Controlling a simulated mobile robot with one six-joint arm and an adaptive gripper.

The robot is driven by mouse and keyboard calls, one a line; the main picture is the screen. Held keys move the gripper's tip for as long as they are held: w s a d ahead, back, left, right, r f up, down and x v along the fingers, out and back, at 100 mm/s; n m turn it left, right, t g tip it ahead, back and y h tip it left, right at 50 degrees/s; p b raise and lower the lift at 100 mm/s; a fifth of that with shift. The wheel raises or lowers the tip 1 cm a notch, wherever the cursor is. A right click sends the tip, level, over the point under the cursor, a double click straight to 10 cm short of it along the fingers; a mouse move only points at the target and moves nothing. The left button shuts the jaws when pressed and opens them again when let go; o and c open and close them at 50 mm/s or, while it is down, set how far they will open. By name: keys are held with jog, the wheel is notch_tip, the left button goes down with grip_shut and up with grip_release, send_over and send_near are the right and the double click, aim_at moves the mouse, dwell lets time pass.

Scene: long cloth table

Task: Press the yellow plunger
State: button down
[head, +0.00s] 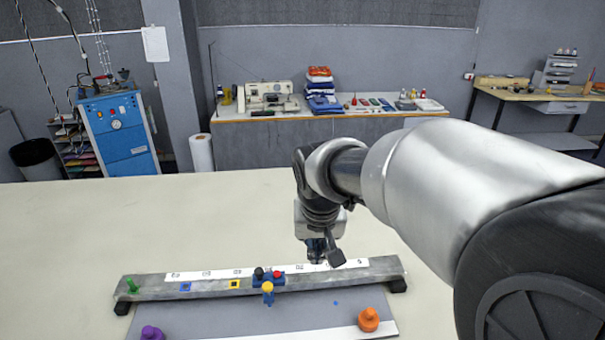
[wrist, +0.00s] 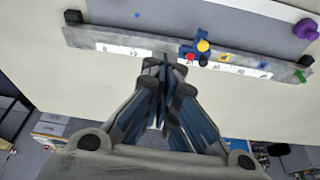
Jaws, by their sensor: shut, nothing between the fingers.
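The yellow plunger (head: 268,287) stands on the front of a blue block (head: 271,279), with a black knob and a red knob behind it. The block sits on a long grey bar (head: 215,286) with a white marked strip. In the wrist view the yellow plunger (wrist: 203,45) is just right of my fingertips, on the blue block (wrist: 187,49). My gripper (head: 317,258) is shut and empty, pointing down over the bar, to the right of the plunger and apart from it. Its closed fingers fill the middle of the wrist view (wrist: 168,70).
A green peg (head: 132,285) stands at the bar's left end. An orange knob (head: 369,320) and a purple knob (head: 152,334) stand in front of the bar on a grey sheet (head: 225,316). The cloth table (head: 180,225) behind the bar is clear.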

jog(key=w+a+f+p, duration=0.2)
jog(key=w+a+f, duration=0.15)
jog(key=a, duration=0.25)
jog(key=p, duration=0.2)
send_over(266, 284)
jog(key=s, duration=0.3)
notch_tip(266, 284, down, 4)
jog(key=shift+w+d+n, duration=0.1)
jog(key=shift+w+n, duration=0.05)
jog(key=shift+n, duration=0.25)
jog(key=x, duration=0.4)
jog(key=b+x, duration=0.1)
jog(key=x, duration=0.3)
jog(key=s+x, duration=0.1)
jog(key=x, duration=0.3)
jog(key=shift+d+f, duration=0.15)
jog(key=shift+f, duration=0.9)
